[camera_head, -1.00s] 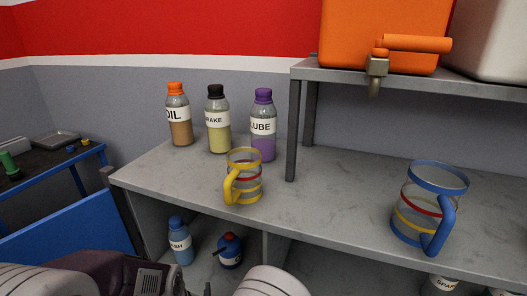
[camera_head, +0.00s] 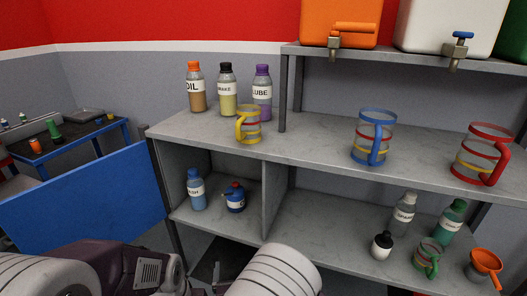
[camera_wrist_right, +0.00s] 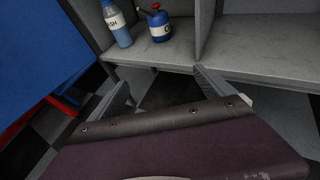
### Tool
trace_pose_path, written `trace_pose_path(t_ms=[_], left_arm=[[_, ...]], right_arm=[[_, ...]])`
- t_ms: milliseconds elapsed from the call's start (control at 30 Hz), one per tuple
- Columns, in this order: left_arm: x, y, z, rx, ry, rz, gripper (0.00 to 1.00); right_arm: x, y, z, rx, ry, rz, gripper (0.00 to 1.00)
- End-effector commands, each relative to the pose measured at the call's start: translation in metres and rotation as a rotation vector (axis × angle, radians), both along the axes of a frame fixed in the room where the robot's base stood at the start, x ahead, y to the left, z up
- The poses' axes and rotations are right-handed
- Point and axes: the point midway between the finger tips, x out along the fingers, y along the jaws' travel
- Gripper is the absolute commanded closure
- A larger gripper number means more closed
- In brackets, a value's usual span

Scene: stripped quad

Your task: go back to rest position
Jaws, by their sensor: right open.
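My right gripper (camera_wrist_right: 164,92) shows in the right wrist view, with its two fingers apart and nothing between them. It is in front of the workbench's lower shelf (camera_wrist_right: 165,52), below a blue wash bottle (camera_wrist_right: 118,27) and a blue can with a red top (camera_wrist_right: 158,25). In the head view, only ribbed white and purple arm parts of mine show clearly along the bottom edge. I do not see my left gripper.
The grey bench top (camera_head: 310,145) carries several bottles, a yellow-handled mug (camera_head: 248,126), a blue mug (camera_head: 372,137) and a red mug (camera_head: 481,154). A blue panel (camera_head: 85,203) stands at left. Checkered floor shows below.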

Motion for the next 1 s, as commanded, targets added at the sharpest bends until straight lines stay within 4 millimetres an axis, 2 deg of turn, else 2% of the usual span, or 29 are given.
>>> trace_pose_path(t_ms=[167,267,367,467,567,600,667,700,767,800,867,900,1000], left_arm=[[0.000,0.000,0.000,0.000,0.000,0.000,0.75],[0.000,0.000,0.000,0.000,0.000,0.000,0.75],[0.000,0.000,0.000,0.000,0.001,0.000,0.75],[0.000,0.000,0.000,0.000,0.001,0.000,0.75],[0.000,0.000,0.000,0.000,0.001,0.000,0.75],[0.000,0.000,0.000,0.000,0.001,0.000,0.75],[0.000,0.000,0.000,0.000,0.001,0.000,0.75],[0.000,0.000,0.000,0.000,0.001,0.000,0.75],[0.000,0.000,0.000,0.000,0.001,0.000,0.75],[0.000,0.000,0.000,0.000,0.001,0.000,0.75],[0.000,0.000,0.000,0.000,0.001,0.000,0.75],[0.000,0.000,0.000,0.000,0.001,0.000,0.75],[0.000,0.000,0.000,0.000,0.001,0.000,0.75]], right_arm=[[0.029,-0.034,0.021,0.041,-0.028,-0.105,0.07],[0.045,-0.062,0.035,0.067,-0.048,-0.184,0.07],[0.058,-0.101,0.049,0.097,-0.065,-0.301,0.07],[0.065,-0.150,0.061,0.135,-0.074,-0.457,0.07],[0.061,-0.216,0.071,0.194,-0.073,-0.680,0.07],[0.053,-0.249,0.072,0.230,-0.066,-0.799,0.07],[0.031,-0.298,0.073,0.304,-0.051,-1.005,0.07],[0.009,-0.330,0.069,0.368,-0.035,-1.161,0.07],[-0.032,-0.367,0.060,0.494,-0.007,-1.413,0.07],[-0.064,-0.383,0.050,0.607,0.015,-1.594,0.07],[-0.106,-0.388,0.034,0.793,0.049,-1.839,0.07],[-0.126,-0.382,0.024,0.918,0.070,-1.973,0.07],[-0.154,-0.353,0.006,1.212,0.110,-2.227,0.07]])
